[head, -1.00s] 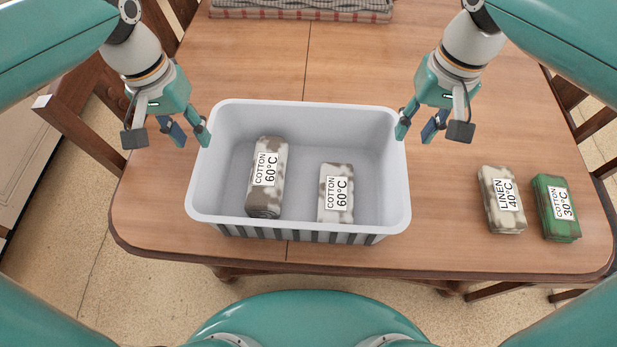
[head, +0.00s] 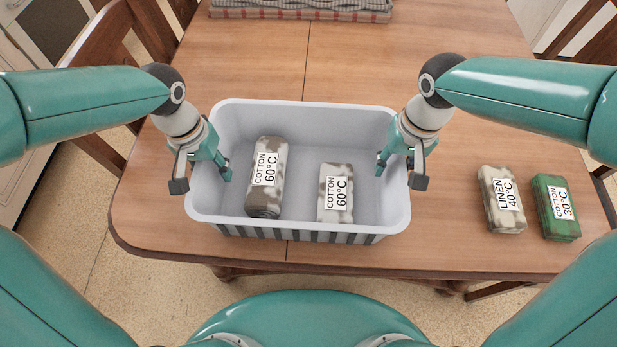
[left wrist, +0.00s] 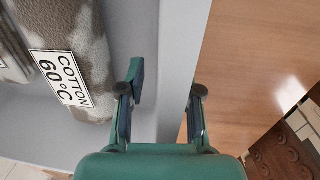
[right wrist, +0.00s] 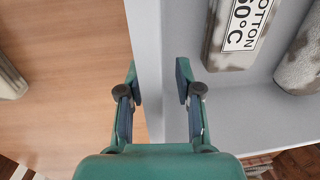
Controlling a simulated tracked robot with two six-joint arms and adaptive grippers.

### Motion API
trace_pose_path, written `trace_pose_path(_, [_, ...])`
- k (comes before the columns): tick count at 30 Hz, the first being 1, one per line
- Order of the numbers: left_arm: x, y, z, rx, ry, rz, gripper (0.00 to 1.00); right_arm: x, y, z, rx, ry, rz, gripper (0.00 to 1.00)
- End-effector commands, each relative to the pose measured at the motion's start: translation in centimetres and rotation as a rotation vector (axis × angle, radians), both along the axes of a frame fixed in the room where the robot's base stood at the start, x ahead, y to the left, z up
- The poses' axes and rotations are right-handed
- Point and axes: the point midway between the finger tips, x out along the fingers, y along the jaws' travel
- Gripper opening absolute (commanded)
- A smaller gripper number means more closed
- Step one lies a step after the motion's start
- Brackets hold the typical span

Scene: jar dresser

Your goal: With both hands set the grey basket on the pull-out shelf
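The grey basket (head: 300,222) stands upright on the wooden table, with a pale rim and a dark-striped front. Two mottled COTTON 60°C bundles lie in it, a left one (head: 265,195) and a right one (head: 337,205). My left gripper (head: 218,165) is open astride the left rim; the left wrist view (left wrist: 166,100) shows one finger inside and one outside the wall. My right gripper (head: 390,165) is open astride the right rim in the same way, as the right wrist view (right wrist: 157,95) shows. No pull-out shelf is identifiable.
A LINEN 40°C bundle (head: 502,205) and a green COTTON 30°C bundle (head: 556,212) lie right of the basket on the table (head: 440,230). Folded checked cloth (head: 300,12) lies at the back. Chairs stand at both sides. Table behind the basket is clear.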

Motion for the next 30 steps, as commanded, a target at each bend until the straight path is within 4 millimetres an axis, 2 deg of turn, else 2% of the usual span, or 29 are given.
trace_pose_path(3, [0.01,-0.01,0.01,0.000,0.000,0.000,0.33,-0.01,-0.01,0.00,0.000,0.000,0.000,0.33])
trace_pose_path(9, [0.02,-0.02,0.03,0.000,0.000,-0.001,0.00,-0.01,-0.02,0.02,0.000,0.000,-0.001,0.00])
trace_pose_path(30, [0.10,-0.04,0.46,0.000,-0.002,-0.002,0.00,0.00,-0.09,0.45,0.000,-0.001,-0.002,0.00])
